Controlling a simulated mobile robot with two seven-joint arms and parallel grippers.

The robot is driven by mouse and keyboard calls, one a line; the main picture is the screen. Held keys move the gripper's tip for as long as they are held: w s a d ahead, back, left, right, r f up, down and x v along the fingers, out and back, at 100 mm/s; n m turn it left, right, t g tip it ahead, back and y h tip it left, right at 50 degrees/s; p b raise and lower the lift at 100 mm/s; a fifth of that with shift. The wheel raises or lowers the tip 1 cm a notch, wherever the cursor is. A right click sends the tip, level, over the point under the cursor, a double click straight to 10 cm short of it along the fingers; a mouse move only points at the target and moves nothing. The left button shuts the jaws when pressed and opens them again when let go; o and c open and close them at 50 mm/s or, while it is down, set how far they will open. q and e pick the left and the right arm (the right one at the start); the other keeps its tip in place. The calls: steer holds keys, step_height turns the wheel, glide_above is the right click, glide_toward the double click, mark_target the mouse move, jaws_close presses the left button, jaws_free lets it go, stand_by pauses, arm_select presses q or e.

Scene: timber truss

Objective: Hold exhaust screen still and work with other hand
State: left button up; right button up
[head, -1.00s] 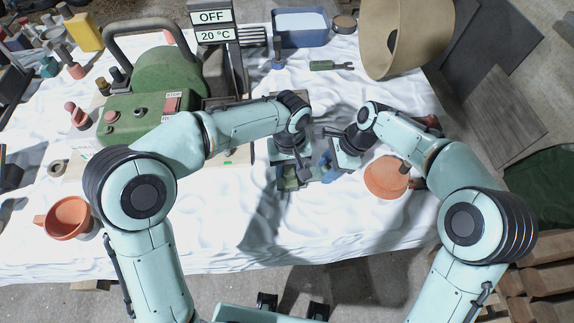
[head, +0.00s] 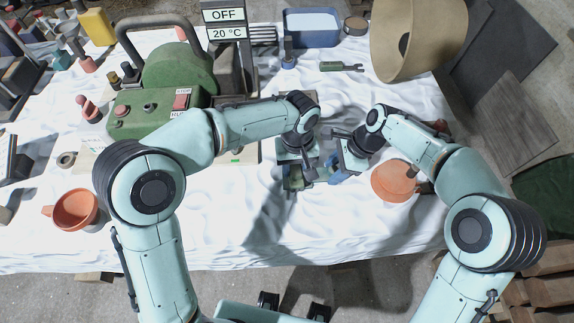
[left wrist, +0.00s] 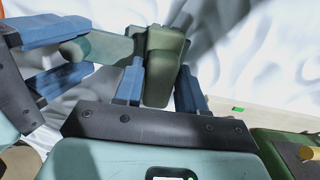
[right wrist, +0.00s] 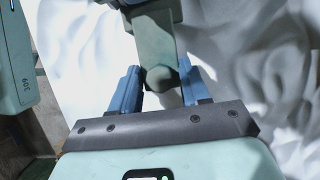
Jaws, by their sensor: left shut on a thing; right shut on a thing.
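A dark green, block-shaped piece (left wrist: 165,50), with a grey-green rounded part (right wrist: 155,45) extending from it, spans between my two grippers above the white cloth. I cannot tell for sure which part is the exhaust screen. My left gripper (head: 300,178) is shut on the dark green block, whose sides lie between the blue fingers in the left wrist view. My right gripper (head: 336,176) is shut on the rounded part, between its blue fingers in the right wrist view. Both grippers are close together. In the head view they hide much of the piece.
A green machine (head: 150,115) stands behind my left arm, beside a sign (head: 224,25) reading OFF and 20 °C. An orange dish (head: 394,182) lies right of my right gripper, and an orange mug (head: 75,210) stands at left. The front cloth (head: 230,235) is clear.

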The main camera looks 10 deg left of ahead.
arm_select(q)
steer(key=shift+d, duration=0.25)
steer(key=shift+s+a, duration=0.3)
steer(key=shift+a, duration=0.7)
steer(key=shift+s+a, duration=0.25)
steer(key=shift+a, duration=0.75)
steer(key=shift+r, duration=0.1)
step_height(320, 180, up, 7)
arm_select(e)
steer(key=o, duration=1.2)
steer(key=shift+c, duration=0.2)
steer(key=shift+r, duration=0.1)
